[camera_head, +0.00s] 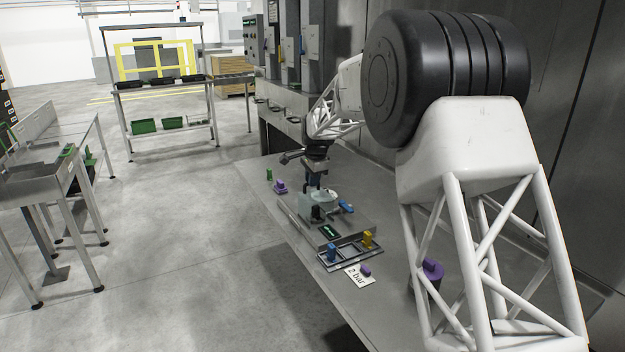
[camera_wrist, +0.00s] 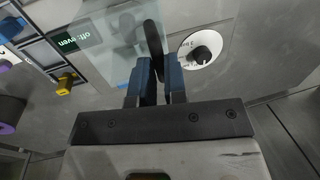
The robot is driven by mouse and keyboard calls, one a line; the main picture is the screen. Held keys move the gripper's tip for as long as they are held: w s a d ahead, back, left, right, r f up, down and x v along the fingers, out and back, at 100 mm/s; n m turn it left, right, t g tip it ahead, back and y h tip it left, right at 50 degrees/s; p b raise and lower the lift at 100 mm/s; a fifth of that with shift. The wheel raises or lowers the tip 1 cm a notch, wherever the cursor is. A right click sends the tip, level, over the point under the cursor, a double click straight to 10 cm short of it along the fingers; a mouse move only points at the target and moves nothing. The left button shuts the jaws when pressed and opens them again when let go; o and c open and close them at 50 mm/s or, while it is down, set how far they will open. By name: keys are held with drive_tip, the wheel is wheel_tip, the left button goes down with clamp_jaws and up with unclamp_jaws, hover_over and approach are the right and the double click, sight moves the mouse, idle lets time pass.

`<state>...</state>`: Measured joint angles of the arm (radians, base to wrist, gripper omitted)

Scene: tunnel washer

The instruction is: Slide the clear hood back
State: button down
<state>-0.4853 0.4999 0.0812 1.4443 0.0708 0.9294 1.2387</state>
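The clear hood (camera_wrist: 112,45) is a see-through greenish pane over the top of a grey unit (camera_head: 345,227) on the bench. In the head view the hood (camera_head: 309,207) shows as a small pale box at the unit's left part. My gripper (camera_wrist: 160,65) has its two blue fingers on either side of a dark upright bar (camera_wrist: 152,38) beside the hood, apparently its handle. The bar fills most of the gap; I cannot tell whether the fingers press on it. In the head view my gripper (camera_head: 313,178) points down over the unit and hides part of the hood.
A white dial with a black knob (camera_wrist: 201,53) lies right of my fingers. A tray (camera_head: 348,257) with blue and yellow pieces, a "2 bar" card (camera_head: 356,280) and purple pieces are nearby on the bench.

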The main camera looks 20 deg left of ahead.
drive_tip(key=w+a, duration=0.9)
drive_tip(key=w, duration=0.1)
drive_tip(key=shift+a+r, duration=0.15)
drive_tip(key=shift+a, duration=0.25)
idle(0.4)
drive_tip(key=c, duration=1.2)
unclamp_jaws()
drive_tip(key=shift+o, duration=0.2)
wheel_tip(320, 180, up, 8)
drive_tip(key=s+d, duration=0.1)
drive_tip(key=shift+f, duration=0.25)
drive_tip(key=shift+s, duration=0.1)
